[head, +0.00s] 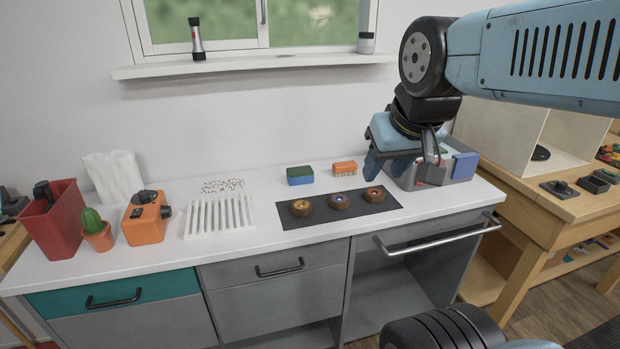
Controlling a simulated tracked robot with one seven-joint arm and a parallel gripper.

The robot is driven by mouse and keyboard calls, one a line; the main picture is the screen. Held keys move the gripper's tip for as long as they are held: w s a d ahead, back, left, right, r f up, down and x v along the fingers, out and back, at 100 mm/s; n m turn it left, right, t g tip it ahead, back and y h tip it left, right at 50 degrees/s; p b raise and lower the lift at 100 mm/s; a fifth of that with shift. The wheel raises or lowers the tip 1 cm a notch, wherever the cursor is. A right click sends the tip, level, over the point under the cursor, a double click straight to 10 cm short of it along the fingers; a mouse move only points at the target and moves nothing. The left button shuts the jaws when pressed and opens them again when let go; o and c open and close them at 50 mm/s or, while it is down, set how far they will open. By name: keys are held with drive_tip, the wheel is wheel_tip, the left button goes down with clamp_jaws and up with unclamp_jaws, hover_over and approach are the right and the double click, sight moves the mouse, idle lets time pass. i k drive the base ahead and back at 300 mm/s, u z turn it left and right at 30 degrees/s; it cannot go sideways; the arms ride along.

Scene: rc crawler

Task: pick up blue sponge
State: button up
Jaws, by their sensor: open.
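The blue sponge (300,178) lies on the white counter behind the dark mat, with a green layer on top and blue below. My gripper (398,168) hangs at the end of my arm over the right part of the counter. It is open, with nothing seen between its fingers. It appears to the right of the blue sponge and apart from it, with an orange block between them in the picture. My gripper partly covers the grey bin behind it.
The orange block (345,168) lies right of the sponge. A white rack (218,217), orange device (146,222), cactus pot (97,236) and red bin (55,225) stand left. A grey bin (460,167) stands right.

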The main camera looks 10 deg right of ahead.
sight(304, 174)
drive_tip(key=u, duration=0.2)
drive_tip(key=i, duration=0.85)
drive_tip(key=z, duration=0.1)
